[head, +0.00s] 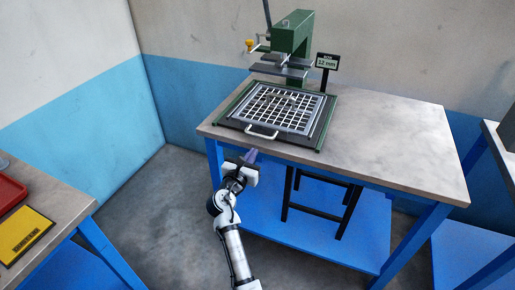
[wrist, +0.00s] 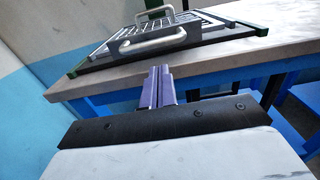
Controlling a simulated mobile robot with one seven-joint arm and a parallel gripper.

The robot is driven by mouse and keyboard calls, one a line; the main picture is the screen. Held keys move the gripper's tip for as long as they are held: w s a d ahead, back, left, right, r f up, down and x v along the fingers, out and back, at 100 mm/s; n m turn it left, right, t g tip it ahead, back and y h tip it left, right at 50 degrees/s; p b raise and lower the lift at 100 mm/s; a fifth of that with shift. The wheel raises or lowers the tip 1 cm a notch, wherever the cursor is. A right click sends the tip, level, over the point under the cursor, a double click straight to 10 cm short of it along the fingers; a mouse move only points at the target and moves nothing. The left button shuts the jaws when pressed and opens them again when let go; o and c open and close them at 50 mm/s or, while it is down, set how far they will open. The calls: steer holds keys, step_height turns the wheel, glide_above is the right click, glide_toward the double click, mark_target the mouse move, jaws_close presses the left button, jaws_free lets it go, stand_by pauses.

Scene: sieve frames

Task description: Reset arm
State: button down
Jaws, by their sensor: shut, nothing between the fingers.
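My gripper (head: 251,156) is shut and empty, with its purple fingers together, just off the front edge of the table near its left corner. In the wrist view the shut fingers (wrist: 158,86) point toward the table edge and show nothing between them. A sieve frame (head: 284,108) with a light metal grid lies in a dark tray with green side rails on the table. Its front handle (head: 262,132) is a light metal bar, beyond my fingertips and apart from them. The handle also shows in the wrist view (wrist: 152,40).
A green press (head: 292,38) stands at the back of the table (head: 400,140), beside a "12 mm" sign (head: 326,63). The table's right side is bare. A black stool (head: 320,200) stands beneath. Another table (head: 75,195) at left holds a yellow panel (head: 22,235) and red tray (head: 10,192).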

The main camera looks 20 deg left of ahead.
steer(key=shift+s+a+b, duration=0.1)
steer(key=shift+s+b, duration=0.2)
steer(key=shift+s, duration=1.95)
